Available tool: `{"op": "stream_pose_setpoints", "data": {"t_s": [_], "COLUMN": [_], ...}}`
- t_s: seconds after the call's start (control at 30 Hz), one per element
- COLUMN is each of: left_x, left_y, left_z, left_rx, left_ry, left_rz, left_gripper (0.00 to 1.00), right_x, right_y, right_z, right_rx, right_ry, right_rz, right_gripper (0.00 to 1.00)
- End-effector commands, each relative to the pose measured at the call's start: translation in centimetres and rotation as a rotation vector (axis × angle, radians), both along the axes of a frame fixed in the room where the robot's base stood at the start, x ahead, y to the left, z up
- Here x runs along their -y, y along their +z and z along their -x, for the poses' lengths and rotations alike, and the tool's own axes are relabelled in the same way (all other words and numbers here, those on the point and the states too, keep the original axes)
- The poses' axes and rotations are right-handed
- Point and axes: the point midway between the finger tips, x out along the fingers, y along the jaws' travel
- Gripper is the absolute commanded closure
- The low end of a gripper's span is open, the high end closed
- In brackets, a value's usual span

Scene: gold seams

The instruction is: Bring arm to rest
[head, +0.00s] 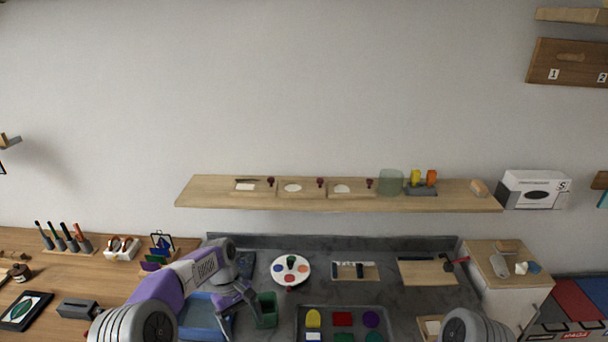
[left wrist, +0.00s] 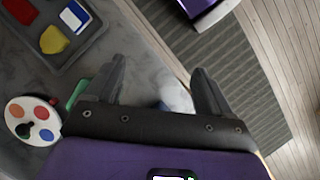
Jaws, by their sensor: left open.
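My left arm, purple and grey, reaches in from the lower left of the head view. Its gripper (head: 238,302) is above the worktop, between a blue tray (head: 198,312) and a dark green bin (head: 266,310). In the left wrist view the two dark fingers of the left gripper (left wrist: 155,78) stand wide apart with nothing held between them. Only a grey rounded part of my right arm shows at the lower right of the head view. The right gripper is not in view.
A round palette (head: 290,270) and a grey tray (head: 300,318) of coloured pieces lie on the grey worktop (head: 385,288). A wooden shelf (head: 340,205) runs along the wall behind. A tool rack (head: 62,246) stands left, a white cabinet (head: 500,298) right.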

Motion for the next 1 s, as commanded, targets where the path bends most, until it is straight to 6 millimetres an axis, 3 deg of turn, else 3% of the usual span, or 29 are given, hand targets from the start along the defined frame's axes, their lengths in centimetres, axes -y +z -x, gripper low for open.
{"op": "stream_pose_setpoints", "data": {"t_s": [0.37, 0.53, 0.67, 0.8, 1.0], "left_x": [1.8, 3.0, 4.1, 5.3, 6.1], "left_y": [-8.4, -13.2, -17.6, -21.4, -23.6], "left_z": [2.3, 4.9, 8.6, 13.6, 20.4], "left_rx": [0.083, 0.143, 0.208, 0.293, 0.400], "left_ry": [-0.086, -0.137, -0.190, -0.246, -0.317], "left_rz": [0.074, 0.117, 0.154, 0.181, 0.184], "left_gripper": [0.18, 0.18, 0.18, 0.18, 0.18], "right_x": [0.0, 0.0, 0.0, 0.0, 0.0], "right_y": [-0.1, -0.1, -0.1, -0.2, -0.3], "right_z": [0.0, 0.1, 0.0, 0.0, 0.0], "right_rx": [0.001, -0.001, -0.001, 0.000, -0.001], "right_ry": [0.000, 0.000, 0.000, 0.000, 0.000], "right_rz": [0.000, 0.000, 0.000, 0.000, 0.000], "right_gripper": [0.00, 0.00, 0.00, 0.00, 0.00]}}
